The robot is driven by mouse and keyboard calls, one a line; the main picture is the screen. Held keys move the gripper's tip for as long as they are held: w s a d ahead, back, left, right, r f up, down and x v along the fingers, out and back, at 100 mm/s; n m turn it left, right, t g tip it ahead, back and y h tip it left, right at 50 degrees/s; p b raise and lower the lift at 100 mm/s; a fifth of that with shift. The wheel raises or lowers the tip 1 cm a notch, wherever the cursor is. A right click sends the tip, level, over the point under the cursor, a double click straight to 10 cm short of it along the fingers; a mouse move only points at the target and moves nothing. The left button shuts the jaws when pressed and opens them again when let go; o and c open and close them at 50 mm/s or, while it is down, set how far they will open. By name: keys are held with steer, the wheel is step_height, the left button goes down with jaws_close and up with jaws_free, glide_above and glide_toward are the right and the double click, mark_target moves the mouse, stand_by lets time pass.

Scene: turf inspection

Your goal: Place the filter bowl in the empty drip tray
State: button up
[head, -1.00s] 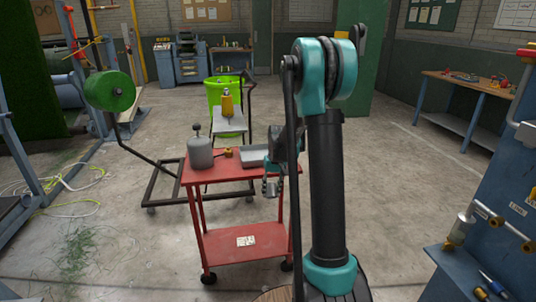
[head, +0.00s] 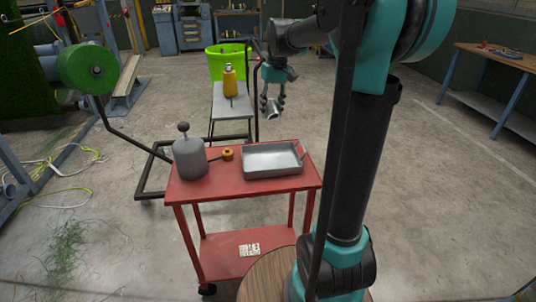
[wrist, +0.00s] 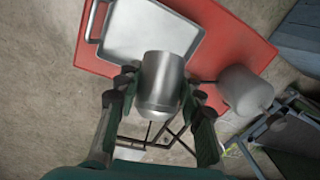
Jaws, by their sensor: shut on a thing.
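My gripper (head: 272,103) is shut on the filter bowl, a smooth grey metal cup. The bowl (wrist: 163,88) sits between the fingers in the wrist view, and its lower end shows below the fingers in the head view (head: 273,114). My gripper holds it in the air, apart from the tray, and in the head view it appears above the tray's far side. The drip tray (head: 272,172) is a shallow grey metal pan with nothing visible in it, on the red cart's right half. It also shows in the wrist view (wrist: 130,35), partly hidden by the bowl.
The red cart (head: 228,192) also carries a grey canister (head: 189,160) with a knob and a small brass fitting (head: 228,154). Behind it stand a grey stand with a yellow bottle (head: 230,82) and a green bin (head: 222,62). Floor is open to the right.

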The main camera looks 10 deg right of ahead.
mark_target(270, 163)
steer(key=shift+w, duration=0.15)
step_height(270, 163, down, 20)
steer(key=shift+r, duration=0.2)
stand_by(0.4)
steer(key=o, duration=1.3)
steer(key=shift+f, duration=0.1)
step_height(270, 163, up, 12)
steer(key=d, duration=0.1)
steer(key=s+d+f+m+t, duration=0.1)
steer(key=s+f, duration=0.3)
steer(key=s, duration=0.3)
steer(key=s+d+f+m+t, duration=0.1)
steer(key=s+f+t, duration=0.1)
steer(key=s+f, duration=0.3)
steer(key=s+d+f+t+h, duration=0.1)
steer(key=s+f, duration=0.3)
steer(key=s, duration=0.6)
steer(key=shift+s+f+m, duration=0.2)
steer(key=shift+m, duration=0.2)
steer(key=shift+d, duration=0.1)
